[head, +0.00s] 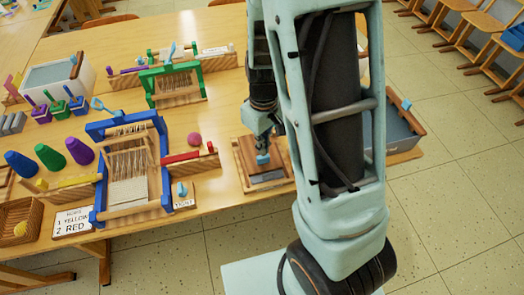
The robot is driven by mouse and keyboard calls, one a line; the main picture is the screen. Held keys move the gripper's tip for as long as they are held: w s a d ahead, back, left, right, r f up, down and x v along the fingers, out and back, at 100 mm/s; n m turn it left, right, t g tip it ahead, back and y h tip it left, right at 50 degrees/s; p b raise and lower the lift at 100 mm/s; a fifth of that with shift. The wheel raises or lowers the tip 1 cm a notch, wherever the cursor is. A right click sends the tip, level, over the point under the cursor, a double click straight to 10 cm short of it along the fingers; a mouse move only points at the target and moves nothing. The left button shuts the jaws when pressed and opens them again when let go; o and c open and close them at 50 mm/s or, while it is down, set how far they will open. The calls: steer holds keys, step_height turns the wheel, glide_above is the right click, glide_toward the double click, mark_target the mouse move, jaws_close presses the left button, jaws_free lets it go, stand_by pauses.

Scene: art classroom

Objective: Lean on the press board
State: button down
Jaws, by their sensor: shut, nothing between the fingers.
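The wooden board (247,168), which I take to be the press board, lies near the front edge of the table. It has a dark grey strip along its front side. My gripper (263,150) points down over it, with its fingers shut and empty. A small light blue piece (262,159) shows right at the fingertips on the board; I cannot tell whether it is a knob on the board or part of my gripper. The tips look very close to the board, but contact is not clear.
A blue loom (157,181) stands left of the board, with a pink ball (194,139) and a red bar (180,158) between. A green loom (172,84) is behind. A grey tray (397,130) sits right of my arm.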

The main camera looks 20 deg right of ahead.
steer(key=shift+f+b, duration=1)
steer(key=shift+f, duration=0.1)
steer(key=shift+s+f, duration=0.1)
stand_by(2.5)
step_height(320, 180, up, 7)
steer(key=p, duration=0.5)
stand_by(0.4)
steer(key=shift+w+d, duration=0.1)
steer(key=shift+w, duration=0.1)
